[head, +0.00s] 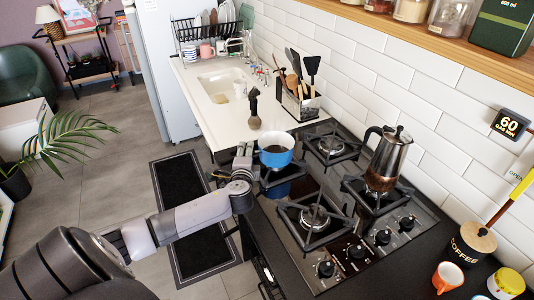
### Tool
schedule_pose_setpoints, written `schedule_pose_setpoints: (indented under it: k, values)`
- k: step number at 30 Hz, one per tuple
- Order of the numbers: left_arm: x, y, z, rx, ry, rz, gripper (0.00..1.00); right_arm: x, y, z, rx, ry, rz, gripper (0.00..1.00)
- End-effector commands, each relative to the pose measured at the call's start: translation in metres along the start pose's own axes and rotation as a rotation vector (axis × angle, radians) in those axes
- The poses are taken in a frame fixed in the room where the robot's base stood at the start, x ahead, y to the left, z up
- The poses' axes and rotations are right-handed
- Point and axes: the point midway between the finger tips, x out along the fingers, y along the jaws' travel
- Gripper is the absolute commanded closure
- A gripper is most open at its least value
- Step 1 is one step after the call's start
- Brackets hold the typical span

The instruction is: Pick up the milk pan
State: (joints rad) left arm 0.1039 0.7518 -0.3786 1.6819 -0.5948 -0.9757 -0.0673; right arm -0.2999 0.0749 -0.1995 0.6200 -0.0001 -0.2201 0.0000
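My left gripper (246,158) is right beside the pan's left side, at the end of the arm that comes in from the lower left. The pan's handle does not show clearly, and the gripper's fingers are too small and overlapped to tell whether they are open or shut. My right gripper is out of view.
A dark mill-like object (254,109) and a utensil holder (299,102) stand behind the pan. An orange mug (447,277) and a coffee jar (472,244) are at right. A tiled wall bounds the right.

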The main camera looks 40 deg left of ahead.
Motion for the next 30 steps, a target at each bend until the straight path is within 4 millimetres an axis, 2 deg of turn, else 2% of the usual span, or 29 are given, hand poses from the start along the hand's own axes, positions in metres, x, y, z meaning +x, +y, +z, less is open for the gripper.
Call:
schedule_pose_setpoints:
  k: [4,21,30]
  values:
    - [-0.0003,0.0004,-0.0002,0.000,0.001,0.001,0.62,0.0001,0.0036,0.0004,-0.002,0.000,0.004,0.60]
    - [-0.0006,0.0006,-0.0002,0.000,0.001,0.001,1.00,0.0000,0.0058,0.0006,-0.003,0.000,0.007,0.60]
    - [-0.0007,0.0011,-0.0002,0.001,0.001,0.002,1.00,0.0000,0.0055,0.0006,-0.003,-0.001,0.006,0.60]
